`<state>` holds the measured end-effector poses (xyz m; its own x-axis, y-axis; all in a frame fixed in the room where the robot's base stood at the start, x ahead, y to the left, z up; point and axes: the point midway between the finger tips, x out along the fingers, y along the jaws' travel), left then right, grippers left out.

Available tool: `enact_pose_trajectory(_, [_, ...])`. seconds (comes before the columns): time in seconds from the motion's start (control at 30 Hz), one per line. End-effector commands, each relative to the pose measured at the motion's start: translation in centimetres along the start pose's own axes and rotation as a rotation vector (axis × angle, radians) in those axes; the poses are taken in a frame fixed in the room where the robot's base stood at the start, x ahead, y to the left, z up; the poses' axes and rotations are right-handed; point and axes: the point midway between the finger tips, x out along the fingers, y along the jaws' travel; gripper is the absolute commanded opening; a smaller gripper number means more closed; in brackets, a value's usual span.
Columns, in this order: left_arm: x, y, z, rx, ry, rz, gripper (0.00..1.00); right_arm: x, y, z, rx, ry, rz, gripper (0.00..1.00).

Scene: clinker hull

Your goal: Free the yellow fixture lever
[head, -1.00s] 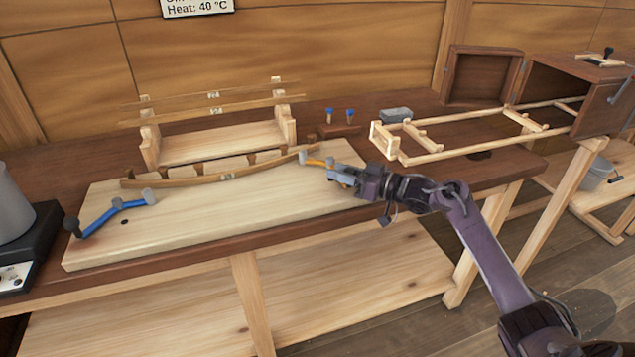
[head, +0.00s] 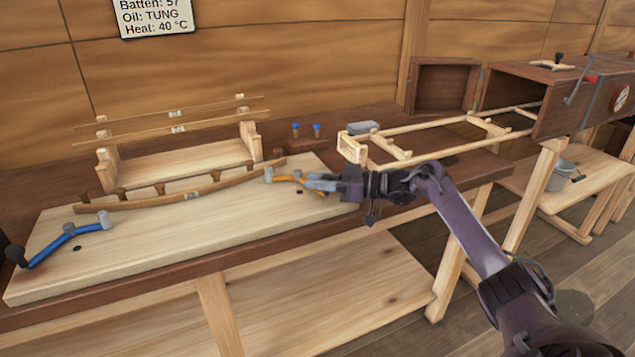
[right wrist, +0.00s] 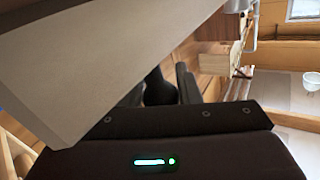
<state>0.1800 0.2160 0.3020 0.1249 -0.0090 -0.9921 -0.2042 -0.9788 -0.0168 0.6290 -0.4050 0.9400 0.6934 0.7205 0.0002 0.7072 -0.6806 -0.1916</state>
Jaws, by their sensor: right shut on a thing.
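The yellow fixture lever (head: 286,178) is at the right end of the pale board (head: 170,240), with a grey block at its left end. My right gripper (head: 322,183) is shut on the lever's right end and hides part of it. In the right wrist view a black knob (right wrist: 158,88) shows between the dark fingers, partly covered by a large grey piece. A bent batten (head: 190,195) lies along pegs on the board, its right end beside the lever's grey block. A blue lever (head: 68,236) is at the board's left end. My left gripper is out of view.
A wooden rack (head: 180,152) with thin battens stands behind the board. Two blue-topped pieces (head: 306,132) and a grey block (head: 363,127) are at the back. A pale wooden frame (head: 430,142) runs right to an open dark box (head: 520,92).

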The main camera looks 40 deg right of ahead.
Motion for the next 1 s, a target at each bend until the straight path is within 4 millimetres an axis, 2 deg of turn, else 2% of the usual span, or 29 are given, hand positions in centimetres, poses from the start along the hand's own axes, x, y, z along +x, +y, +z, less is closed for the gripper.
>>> enact_pose_trajectory(0.07, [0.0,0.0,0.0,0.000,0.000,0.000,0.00,0.0,0.1,0.0,-0.002,0.000,0.003,0.00])
enact_pose_trajectory(0.1, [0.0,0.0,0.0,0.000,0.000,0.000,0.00,0.0,0.1,0.0,-0.002,0.000,0.003,0.36])
enact_pose_trajectory(0.23, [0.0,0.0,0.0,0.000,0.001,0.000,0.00,0.0,0.1,0.0,-0.001,0.000,0.002,0.52])
enact_pose_trajectory(0.57, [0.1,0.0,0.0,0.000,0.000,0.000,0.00,-0.4,0.1,0.1,0.000,-0.001,0.002,0.52])
enact_pose_trajectory(0.77, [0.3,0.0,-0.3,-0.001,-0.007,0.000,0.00,-3.5,0.1,0.2,0.000,-0.003,0.005,0.52])
enact_pose_trajectory(1.0, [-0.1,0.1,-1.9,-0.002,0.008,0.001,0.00,-7.0,0.1,0.2,-0.001,-0.002,0.004,0.52])
